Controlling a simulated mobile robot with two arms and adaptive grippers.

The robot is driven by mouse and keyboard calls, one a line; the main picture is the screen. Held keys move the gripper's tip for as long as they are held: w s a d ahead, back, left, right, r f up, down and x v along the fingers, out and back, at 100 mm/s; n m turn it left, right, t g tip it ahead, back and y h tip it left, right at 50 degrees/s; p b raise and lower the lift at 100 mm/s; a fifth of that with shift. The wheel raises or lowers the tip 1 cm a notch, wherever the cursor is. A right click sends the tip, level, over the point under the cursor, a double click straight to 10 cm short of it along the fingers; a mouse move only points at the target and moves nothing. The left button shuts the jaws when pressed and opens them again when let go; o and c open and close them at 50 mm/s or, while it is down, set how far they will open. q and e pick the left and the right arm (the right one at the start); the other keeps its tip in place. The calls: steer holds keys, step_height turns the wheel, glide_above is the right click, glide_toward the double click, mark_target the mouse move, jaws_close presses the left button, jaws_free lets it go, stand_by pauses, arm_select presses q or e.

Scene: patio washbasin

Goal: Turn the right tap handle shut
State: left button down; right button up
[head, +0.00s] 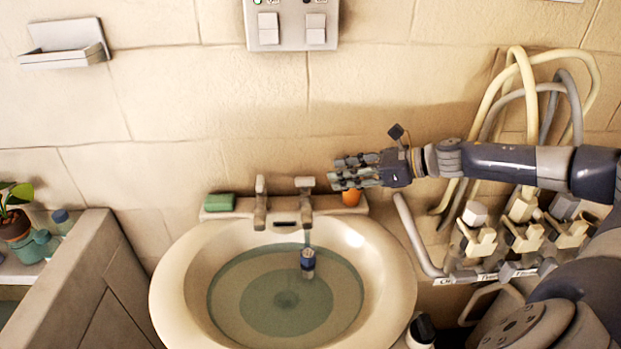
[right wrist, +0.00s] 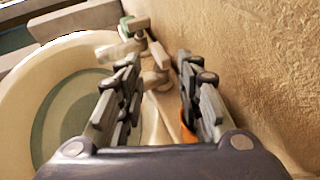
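The right tap (head: 307,212) stands on the back ledge of the washbasin (head: 170,285), with its pale handle (head: 305,183) on top. A thin stream appears to fall from its spout into the basin. The left tap (head: 260,205) stands beside it. My right gripper (head: 338,172) is just right of the right tap handle, above the ledge, with its fingers pointing left. In the right wrist view its fingers are apart and empty, and the right tap (right wrist: 157,80) shows between and beyond them. Contact with the handle is not visible. My left gripper is out of view.
A green soap (head: 220,202) and an orange object (head: 351,197) sit on the ledge, the latter just below my right gripper. A dark-and-white object (head: 308,263) is in the water. Hoses and valves (head: 520,235) crowd the right. The wall is close behind.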

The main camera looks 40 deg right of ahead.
mark_target(308, 179)
steer(key=p+x, duration=0.4)
steer(key=x, duration=0.3)
steer(key=shift+w+a, duration=0.25)
steer(key=shift+w, duration=0.1)
steer(key=shift+w+a+f, duration=0.3)
steer(key=shift+w+f, duration=0.05)
steer(key=shift+w, duration=0.1)
steer(key=shift+c, duration=0.6)
